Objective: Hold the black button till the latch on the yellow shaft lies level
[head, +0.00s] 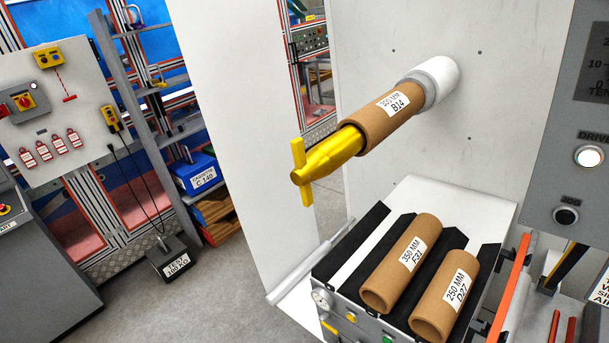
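The yellow shaft (335,152) sticks out from a pale grey wall panel toward the lower left. Its latch (301,160), a flat yellow bar across the shaft's end, stands close to upright, not level. A brown cardboard core (391,117) labelled 300 MM B14 sits around the shaft, in front of a grey and white collar (437,78). The black button (565,216) is on the grey drive panel (563,160) at the right, below a lit white lamp (589,157). Nothing touches the button. My gripper is not in view.
Below the shaft, a cart (341,299) holds two brown cores, 350 MM F31 (401,262) and 250 MM D27 (445,305), in black cradles. An orange bar (511,288) stands right of the cart. A control board (60,110) and shelving are at the left. Grey floor (225,300) lies open between.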

